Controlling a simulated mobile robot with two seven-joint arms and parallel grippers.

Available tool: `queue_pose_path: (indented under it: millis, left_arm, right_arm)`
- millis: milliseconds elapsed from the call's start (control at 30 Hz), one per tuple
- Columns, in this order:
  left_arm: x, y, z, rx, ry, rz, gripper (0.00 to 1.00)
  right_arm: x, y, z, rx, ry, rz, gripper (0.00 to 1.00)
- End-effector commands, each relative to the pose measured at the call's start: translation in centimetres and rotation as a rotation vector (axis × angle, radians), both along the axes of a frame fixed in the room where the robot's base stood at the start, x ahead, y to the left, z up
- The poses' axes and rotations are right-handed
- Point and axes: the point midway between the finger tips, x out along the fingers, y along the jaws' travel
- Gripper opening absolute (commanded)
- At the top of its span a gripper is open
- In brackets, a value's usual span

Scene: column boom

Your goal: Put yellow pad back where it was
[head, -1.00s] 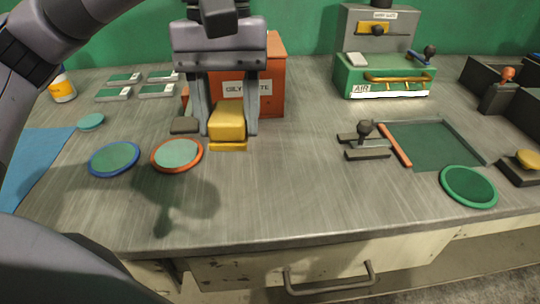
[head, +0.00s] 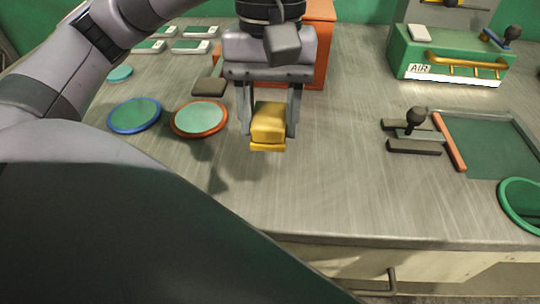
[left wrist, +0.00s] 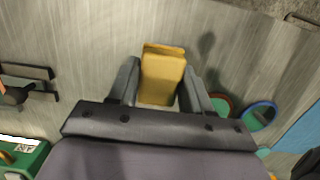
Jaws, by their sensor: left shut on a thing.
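The yellow pad (head: 268,122) is a small block with a thin lip along its front lower edge. My left gripper (head: 268,132) is shut on it, one finger on each side. The pad also shows between the fingers in the left wrist view (left wrist: 162,78). It seems held above the bench, as the shadow lies apart from it to the left. An orange-rimmed disc (head: 199,118) and a blue-rimmed disc (head: 134,115) lie left of the pad. My right gripper is out of view.
Behind my gripper stands an orange box (head: 319,50), partly hidden. A dark block (head: 209,86) lies beside it. Right are a dark knobbed fixture (head: 414,135), a green tray (head: 485,150), a green ring (head: 522,205) and a green AIR unit (head: 455,60). The bench (head: 335,180) is clear in front.

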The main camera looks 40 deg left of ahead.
Motion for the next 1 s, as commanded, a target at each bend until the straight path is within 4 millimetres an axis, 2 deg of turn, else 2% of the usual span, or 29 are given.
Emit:
queue_pose_path:
  millis: [33, 100, 367, 600, 1000]
  left_arm:
    - [0.0, 0.1, -1.3, 0.002, 0.002, 0.003, 0.24]
    - [0.0, 0.0, -2.4, 0.0, 0.001, 0.001, 0.24]
    - [0.0, 0.0, -4.3, 0.0, 0.001, 0.001, 0.24]
    - [0.0, 0.0, -7.7, -0.001, 0.001, 0.0, 0.24]
    - [0.0, 0.0, -8.3, -0.001, -0.002, 0.0, 0.24]
  right_arm:
    - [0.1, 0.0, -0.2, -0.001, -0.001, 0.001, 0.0]
    - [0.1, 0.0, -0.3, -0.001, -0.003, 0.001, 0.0]
    - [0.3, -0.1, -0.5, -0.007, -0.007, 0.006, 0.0]
    - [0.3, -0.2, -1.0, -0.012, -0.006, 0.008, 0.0]
    - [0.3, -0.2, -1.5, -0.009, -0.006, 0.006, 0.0]
